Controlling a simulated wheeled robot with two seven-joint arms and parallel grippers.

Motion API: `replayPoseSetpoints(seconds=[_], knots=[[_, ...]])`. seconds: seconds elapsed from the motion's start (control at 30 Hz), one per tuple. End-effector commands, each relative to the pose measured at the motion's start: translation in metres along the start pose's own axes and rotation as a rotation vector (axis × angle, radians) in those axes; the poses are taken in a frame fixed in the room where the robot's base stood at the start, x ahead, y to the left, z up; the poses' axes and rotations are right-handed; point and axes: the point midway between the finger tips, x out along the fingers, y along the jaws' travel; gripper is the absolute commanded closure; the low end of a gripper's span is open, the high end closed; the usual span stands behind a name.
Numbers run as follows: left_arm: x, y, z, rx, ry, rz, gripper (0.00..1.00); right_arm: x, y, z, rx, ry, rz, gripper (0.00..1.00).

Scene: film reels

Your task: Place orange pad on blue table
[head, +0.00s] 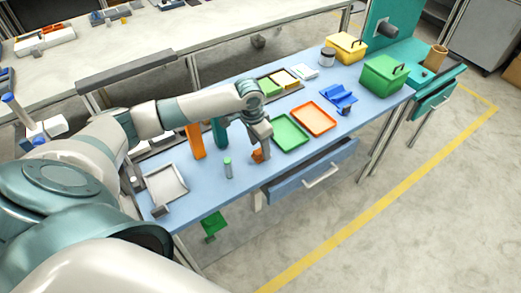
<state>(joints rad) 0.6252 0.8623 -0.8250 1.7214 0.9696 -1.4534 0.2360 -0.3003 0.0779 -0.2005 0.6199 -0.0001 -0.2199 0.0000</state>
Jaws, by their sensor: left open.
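The blue table (225,187) runs from the lower left to the upper right. A small orange piece (257,156), which looks like the orange pad, is at the table's front part, right at my left gripper (264,153). My left gripper points down and is open. Its fingers partly cover the orange piece, and I cannot tell whether they touch it or whether it rests on the table. My right gripper is not in view.
A green tray (290,134) and an orange tray (314,118) lie right of the gripper. A green-topped cylinder (228,168) and an orange upright block (195,141) stand left. A grey tray (165,184) is at the left end. A drawer (318,177) sticks out in front.

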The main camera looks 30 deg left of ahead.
Motion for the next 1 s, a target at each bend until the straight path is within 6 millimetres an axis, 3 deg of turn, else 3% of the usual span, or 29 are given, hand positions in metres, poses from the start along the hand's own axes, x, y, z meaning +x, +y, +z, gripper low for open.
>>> replayPoseSetpoints(seconds=[0.3, 0.5, 1.0], knots=[[-0.056, -0.001, -0.001, 0.001, 0.004, -0.002, 0.48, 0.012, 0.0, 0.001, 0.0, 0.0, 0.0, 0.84], [-0.083, 0.0, -0.001, 0.001, 0.004, 0.0, 0.48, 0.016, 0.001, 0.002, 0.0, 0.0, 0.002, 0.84], [-0.094, 0.0, -0.001, 0.0, 0.001, 0.0, 0.48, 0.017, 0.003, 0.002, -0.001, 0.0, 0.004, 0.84]])
